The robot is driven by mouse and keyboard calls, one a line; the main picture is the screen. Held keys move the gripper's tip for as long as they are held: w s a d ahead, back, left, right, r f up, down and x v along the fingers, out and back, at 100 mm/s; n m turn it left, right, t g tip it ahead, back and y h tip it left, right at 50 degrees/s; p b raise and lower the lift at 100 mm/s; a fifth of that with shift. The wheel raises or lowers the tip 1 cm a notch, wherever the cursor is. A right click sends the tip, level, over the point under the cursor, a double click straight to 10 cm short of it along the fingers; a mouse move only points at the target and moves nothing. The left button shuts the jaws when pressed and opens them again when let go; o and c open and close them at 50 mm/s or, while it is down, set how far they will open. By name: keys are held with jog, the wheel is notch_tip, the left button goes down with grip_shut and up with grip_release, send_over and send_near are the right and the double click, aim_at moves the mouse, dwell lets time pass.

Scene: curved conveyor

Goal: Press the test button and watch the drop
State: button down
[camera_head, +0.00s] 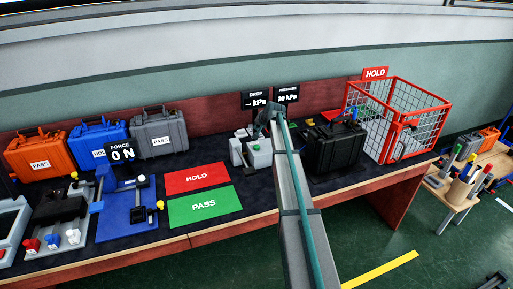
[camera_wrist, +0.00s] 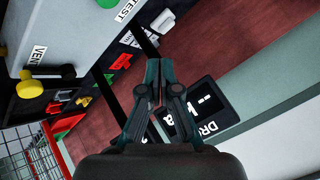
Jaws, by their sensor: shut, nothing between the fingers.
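The grey test box (camera_head: 258,157) stands at the middle of the bench, partly behind my arm, with a small green button (camera_head: 256,147) on top. In the wrist view the TEST label (camera_wrist: 127,9) shows beside the green button (camera_wrist: 107,3) at the top edge. A yellow knob (camera_wrist: 30,88) is near the VENT label. My gripper (camera_wrist: 153,65) is shut and empty, with its tips apart from the button. In the head view it is mostly hidden near the box. The drop display (camera_head: 256,100) reads "-- kPa"; the pressure display (camera_head: 286,95) reads 20 kPa.
A black case (camera_head: 337,147) stands right of the box, with a red wire HOLD cage (camera_head: 405,115) beyond it. Red HOLD (camera_head: 198,177) and green PASS (camera_head: 204,206) mats lie left of the box. Orange, blue and grey cases line the back left.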

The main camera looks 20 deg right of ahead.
aim_at(257, 146)
jog(key=shift+f+b, duration=1.55)
jog(key=shift+f, duration=2.55)
jog(key=shift+f+b, duration=0.3)
jog(key=shift+f, duration=0.15)
jog(key=shift+f+b, duration=0.35)
jog(key=shift+f, duration=0.25)
jog(key=shift+r, duration=0.1)
jog(key=shift+r+p, duration=0.35)
jog(key=shift+r, duration=0.6)
jog(key=shift+r, duration=0.1)
jog(key=shift+r+p, duration=0.9)
jog(key=shift+r, duration=1.5)
